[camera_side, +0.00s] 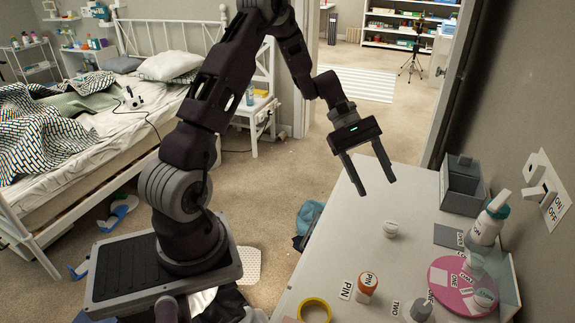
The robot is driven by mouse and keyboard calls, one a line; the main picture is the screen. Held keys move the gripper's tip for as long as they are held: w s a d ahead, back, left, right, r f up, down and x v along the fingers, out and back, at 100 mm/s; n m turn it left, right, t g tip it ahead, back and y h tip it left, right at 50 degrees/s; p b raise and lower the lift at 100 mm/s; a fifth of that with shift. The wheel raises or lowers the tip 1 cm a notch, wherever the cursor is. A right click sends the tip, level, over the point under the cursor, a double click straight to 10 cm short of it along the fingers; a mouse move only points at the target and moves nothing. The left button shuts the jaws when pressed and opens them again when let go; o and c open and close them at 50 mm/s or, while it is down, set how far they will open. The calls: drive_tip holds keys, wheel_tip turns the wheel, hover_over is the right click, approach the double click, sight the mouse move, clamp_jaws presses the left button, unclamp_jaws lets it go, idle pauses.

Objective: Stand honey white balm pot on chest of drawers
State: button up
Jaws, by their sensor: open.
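A small round white pot (390,229), which looks like the balm pot, is on the pale top of the chest of drawers (340,235). It appears upright, with faint marks on top too small to read. My gripper (377,188) is open and empty, its two fingers pointing down. In the picture the fingertips are just above the pot and apart from it. How high they are over the top cannot be told exactly.
An orange bottle (367,285) and a yellow ring (314,309) are near the front. A pink disc (450,284) bearing small items, a white-and-teal bottle (489,220) and a grey box (461,187) are at the right. The top's left middle is clear.

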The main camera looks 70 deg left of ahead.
drive_tip(key=s+d+r+m+g+y, duration=0.1)
drive_tip(key=s+d+r+m+y, duration=0.3)
drive_tip(key=s+d+r+m, duration=0.4)
drive_tip(key=s+r+m+t+y, duration=0.2)
drive_tip(key=s+r+m, duration=0.1)
drive_tip(key=s, duration=0.5)
drive_tip(key=s+r+m+t+y, duration=0.2)
drive_tip(key=s+r+m+y, duration=0.1)
drive_tip(key=s, duration=0.6)
drive_tip(key=shift+a+r+m+t, duration=0.35)
drive_tip(key=shift+a+m+t, duration=0.1)
drive_tip(key=shift+m, duration=0.35)
